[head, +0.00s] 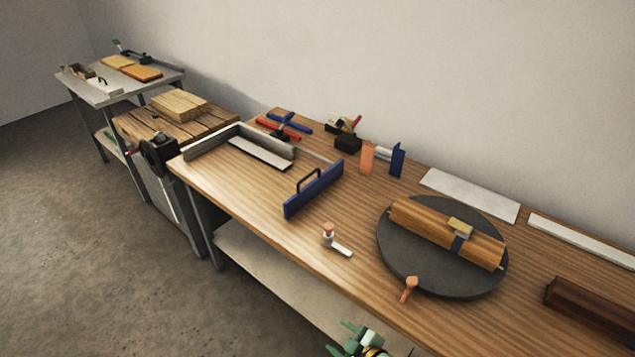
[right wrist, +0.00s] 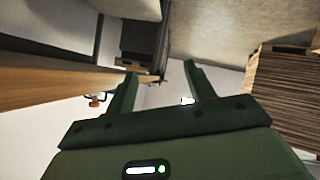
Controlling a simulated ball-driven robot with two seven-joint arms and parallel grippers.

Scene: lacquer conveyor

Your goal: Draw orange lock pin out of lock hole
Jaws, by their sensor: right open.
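The orange lock pin (head: 409,289) stands at the front rim of the dark round turntable (head: 385,257) in the head view, leaning slightly, with its rounded head up. The lock hole itself is hidden from sight. My right gripper (head: 345,338) is at the bottom edge of the head view, in front of the bench and left of the pin, well apart from it. Its green fingers are open and empty, and they also show in the right wrist view (right wrist: 163,85). My left gripper is in neither view.
A wooden block with a strap (head: 420,220) lies on the turntable. A white-handled lever with an orange knob (head: 328,230) stands near the bench's front edge. A blue fence (head: 314,190) is further left. The wooden bench top (head: 365,295) is clear beside the pin.

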